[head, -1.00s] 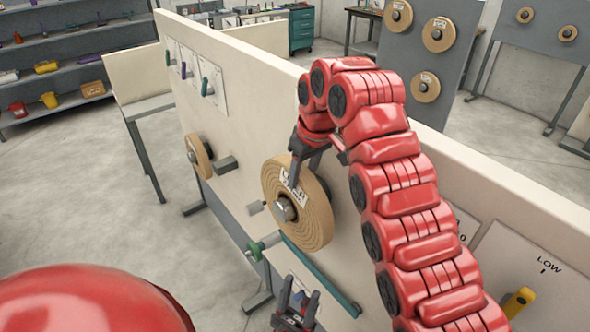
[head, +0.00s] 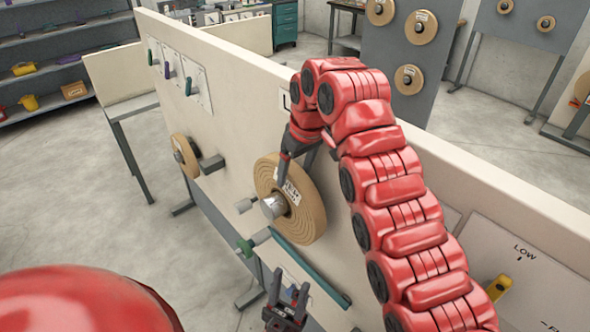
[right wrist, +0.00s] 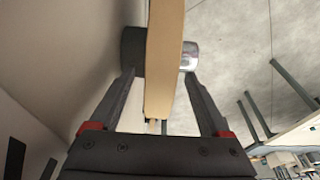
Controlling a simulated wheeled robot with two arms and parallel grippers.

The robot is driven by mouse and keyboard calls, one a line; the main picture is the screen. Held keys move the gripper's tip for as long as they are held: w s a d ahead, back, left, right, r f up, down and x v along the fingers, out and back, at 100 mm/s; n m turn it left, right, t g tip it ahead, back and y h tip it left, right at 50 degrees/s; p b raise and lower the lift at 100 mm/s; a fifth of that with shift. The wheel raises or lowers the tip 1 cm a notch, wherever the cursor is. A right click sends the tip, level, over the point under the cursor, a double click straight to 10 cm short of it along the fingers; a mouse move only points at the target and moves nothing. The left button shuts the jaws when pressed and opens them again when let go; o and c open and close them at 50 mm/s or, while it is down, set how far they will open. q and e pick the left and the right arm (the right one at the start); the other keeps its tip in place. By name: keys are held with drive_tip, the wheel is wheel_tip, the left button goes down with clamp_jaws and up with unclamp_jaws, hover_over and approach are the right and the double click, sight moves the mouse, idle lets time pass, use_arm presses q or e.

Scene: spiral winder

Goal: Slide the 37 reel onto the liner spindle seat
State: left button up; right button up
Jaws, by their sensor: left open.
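A tan wound reel (head: 305,215) sits around a shiny metal spindle (head: 273,206) that sticks out from the pale upright panel. The reel's white label is too small to read. My right gripper (head: 287,170) is at the reel's upper rim. In the right wrist view, the reel (right wrist: 164,60) is edge-on between the two fingers of my right gripper (right wrist: 158,73). The bright spindle end (right wrist: 190,55) shows right of the reel. My left gripper (head: 289,284) is open and empty below the reel.
A smaller reel (head: 185,155) is mounted farther left on the panel (head: 235,110). A green-ended roller (head: 255,241) and a teal bar (head: 310,268) are below the reel. A yellow handle (head: 498,287) sits at right. Spare reels hang on the grey board behind.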

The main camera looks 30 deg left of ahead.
drive_tip(key=shift+f, duration=0.1)
drive_tip(key=shift+r, duration=0.35)
drive_tip(key=v, duration=0.5)
drive_tip(key=shift+r, duration=0.35)
drive_tip(key=p+v, duration=1.1)
